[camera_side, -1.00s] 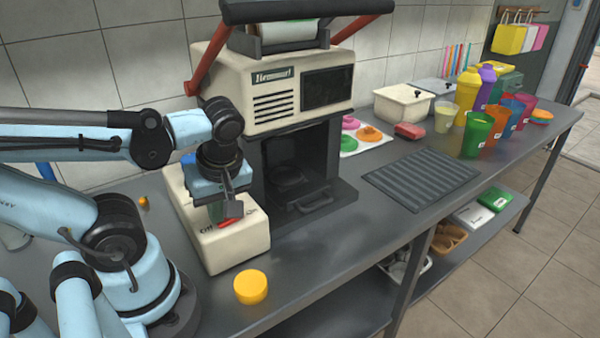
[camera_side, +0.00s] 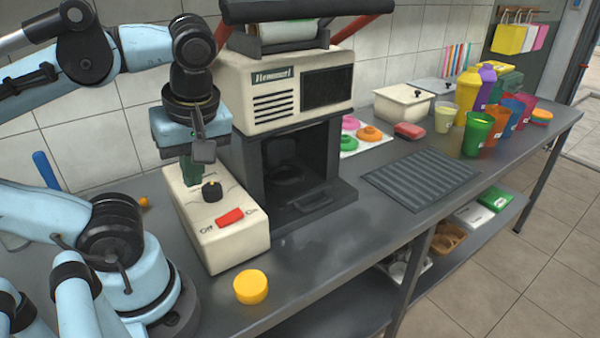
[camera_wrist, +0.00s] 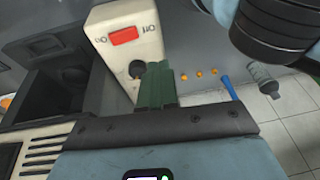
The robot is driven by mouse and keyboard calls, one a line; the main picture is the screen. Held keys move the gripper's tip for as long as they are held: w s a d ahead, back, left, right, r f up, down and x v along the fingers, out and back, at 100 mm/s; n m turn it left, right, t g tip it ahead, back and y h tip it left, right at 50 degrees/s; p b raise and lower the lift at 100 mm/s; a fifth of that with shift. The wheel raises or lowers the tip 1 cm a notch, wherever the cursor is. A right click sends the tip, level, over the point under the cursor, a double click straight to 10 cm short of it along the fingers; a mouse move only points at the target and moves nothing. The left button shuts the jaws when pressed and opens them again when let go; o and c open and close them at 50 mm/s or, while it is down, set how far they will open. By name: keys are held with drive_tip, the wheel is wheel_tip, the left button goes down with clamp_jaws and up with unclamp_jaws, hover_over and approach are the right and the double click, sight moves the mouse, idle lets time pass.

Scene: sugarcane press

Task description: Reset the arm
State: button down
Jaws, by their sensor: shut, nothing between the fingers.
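My gripper (camera_side: 191,172) is shut and empty, its green fingers pointing down over the far part of the cream control box in the side view. The control box (camera_side: 225,247) carries a red switch (camera_side: 230,217) labelled Off on one side and a black knob (camera_side: 212,191). In the wrist view the shut green fingers (camera_wrist: 158,84) appear close to the black knob (camera_wrist: 137,69). I cannot tell whether they touch it. The red switch (camera_wrist: 124,36) shows clear of the fingers there.
The cream press (camera_side: 275,95) with red handles and a dark open bay stands just right of my gripper. A yellow round piece (camera_side: 251,287) lies in front of the control box. A ridged dark mat (camera_side: 421,178) and several coloured cups (camera_side: 478,133) are farther right.

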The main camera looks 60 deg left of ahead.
drive_tip(key=w+d+f+m+t+h, duration=0.1)
drive_tip(key=w+f+m+t, duration=0.2)
drive_tip(key=w+m, duration=0.5)
drive_tip(key=w+d+f+m+t+h, duration=0.2)
drive_tip(key=w+f+m+t, duration=0.2)
drive_tip(key=w+m, duration=0.4)
drive_tip(key=shift+d+m+t, duration=0.25)
drive_tip(key=shift+m+t, duration=0.35)
drive_tip(key=shift+m, duration=0.5)
